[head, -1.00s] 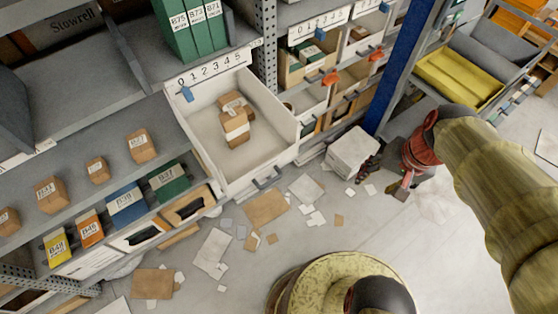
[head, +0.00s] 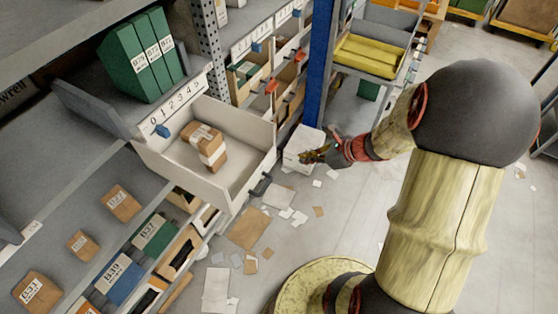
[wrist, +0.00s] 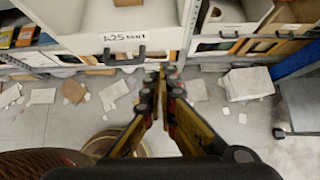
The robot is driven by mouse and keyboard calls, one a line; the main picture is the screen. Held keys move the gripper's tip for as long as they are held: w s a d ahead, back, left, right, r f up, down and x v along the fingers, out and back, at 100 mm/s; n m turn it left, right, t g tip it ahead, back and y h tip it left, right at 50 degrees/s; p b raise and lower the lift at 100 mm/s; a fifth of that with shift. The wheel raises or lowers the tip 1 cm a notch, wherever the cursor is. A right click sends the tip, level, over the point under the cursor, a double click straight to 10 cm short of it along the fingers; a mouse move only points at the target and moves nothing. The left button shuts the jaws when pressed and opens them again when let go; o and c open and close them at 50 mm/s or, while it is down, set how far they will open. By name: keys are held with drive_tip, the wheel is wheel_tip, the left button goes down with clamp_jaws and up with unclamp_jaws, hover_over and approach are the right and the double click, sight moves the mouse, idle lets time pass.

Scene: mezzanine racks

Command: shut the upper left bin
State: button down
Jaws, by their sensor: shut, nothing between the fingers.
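The upper left bin (head: 236,192) is a white drawer pulled out from the rack in the head view, with brown parcels (head: 205,147) inside. A blue tab (head: 162,131) sits by the number strip above it. Its dark handle (head: 261,186) is on the front face. In the wrist view its white front (wrist: 100,40) with a label and dark handle (wrist: 124,56) is at the upper left. My gripper (head: 306,157) is right of the bin, apart from it, over a white box. In the wrist view my gripper (wrist: 162,70) is shut and empty, just right of the bin's front.
Other bins (head: 250,68) with orange and blue tabs stand behind, right of a perforated post. A blue post (head: 318,70) stands behind my gripper. A white box (head: 301,143) and scattered papers and cardboard (head: 249,229) lie on the floor.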

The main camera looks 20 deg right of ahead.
sight(267, 158)
drive_tip(key=shift+w+a+r+b+x, duration=0.3)
drive_tip(key=shift+b+x, duration=0.3)
drive_tip(key=shift+x, duration=1.5)
drive_tip(key=shift+w+a+r+b+x, duration=0.25)
drive_tip(key=shift+r+b+x, duration=0.25)
drive_tip(key=shift+x, duration=1.6)
drive_tip(key=shift+w+a+r+b+x, duration=0.25)
drive_tip(key=shift+b+x, duration=0.4)
drive_tip(key=shift+x, duration=1.5)
drive_tip(key=shift+w+a, duration=0.45)
drive_tip(key=shift+w, duration=0.2)
drive_tip(key=w+a+p, duration=0.1)
drive_tip(key=w+a, duration=0.4)
drive_tip(key=w, duration=0.2)
drive_tip(key=w+a+p, duration=0.1)
drive_tip(key=w+a, duration=0.5)
drive_tip(key=w, duration=0.2)
drive_tip(key=w+a+p, duration=0.1)
drive_tip(key=w+a, duration=0.4)
drive_tip(key=w, duration=0.3)
drive_tip(key=shift+w+a, duration=0.15)
drive_tip(key=shift+a, duration=0.25)
